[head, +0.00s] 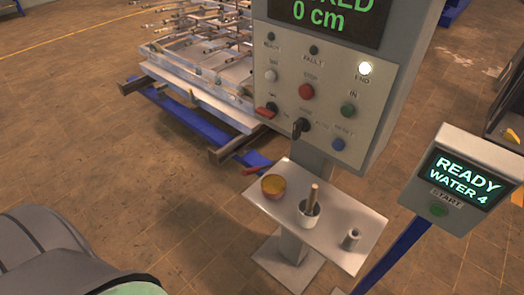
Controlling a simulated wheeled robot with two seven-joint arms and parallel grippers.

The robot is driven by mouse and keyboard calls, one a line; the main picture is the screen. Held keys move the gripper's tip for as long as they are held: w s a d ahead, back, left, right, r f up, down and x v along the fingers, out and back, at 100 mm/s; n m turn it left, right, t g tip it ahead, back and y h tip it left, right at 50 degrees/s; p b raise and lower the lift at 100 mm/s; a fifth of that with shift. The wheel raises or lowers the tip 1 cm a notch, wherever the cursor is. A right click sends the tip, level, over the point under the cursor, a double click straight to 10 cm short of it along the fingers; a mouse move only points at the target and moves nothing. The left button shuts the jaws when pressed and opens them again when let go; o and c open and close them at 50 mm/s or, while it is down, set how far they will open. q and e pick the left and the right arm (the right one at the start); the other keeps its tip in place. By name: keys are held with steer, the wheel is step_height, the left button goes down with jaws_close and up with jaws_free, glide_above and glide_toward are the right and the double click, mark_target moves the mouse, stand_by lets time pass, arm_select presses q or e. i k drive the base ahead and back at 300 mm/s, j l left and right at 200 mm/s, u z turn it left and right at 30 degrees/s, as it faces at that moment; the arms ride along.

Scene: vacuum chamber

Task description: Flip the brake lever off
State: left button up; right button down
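A grey control panel (328,92) stands upright on a post in the upper middle of the head view. A small red lever (266,112) sticks out at the panel's lower left edge; it may be the brake lever, but its label is too small to read. A black knob or switch (301,126) sits to its right. Neither of my grippers is in view, and nothing touches the panel.
The panel also has a red button (306,91), a green button (348,110), a blue button (338,144) and a lit white lamp (364,68). Below, a small shelf (335,218) holds cups. A START box (462,170) stands right. Blue rails (190,118) run behind.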

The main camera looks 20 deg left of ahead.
mark_target(246, 172)
steer(key=i+j, duration=0.1)
steer(key=j, duration=0.4)
steer(key=i+j, duration=0.15)
steer(key=j, duration=0.3)
steer(key=i+j, duration=0.1)
steer(key=j, duration=0.4)
steer(key=i+j+z, duration=0.1)
steer(key=j, duration=0.4)
steer(key=j+z, duration=0.45)
steer(key=j, duration=0.25)
steer(key=k, duration=0.35)
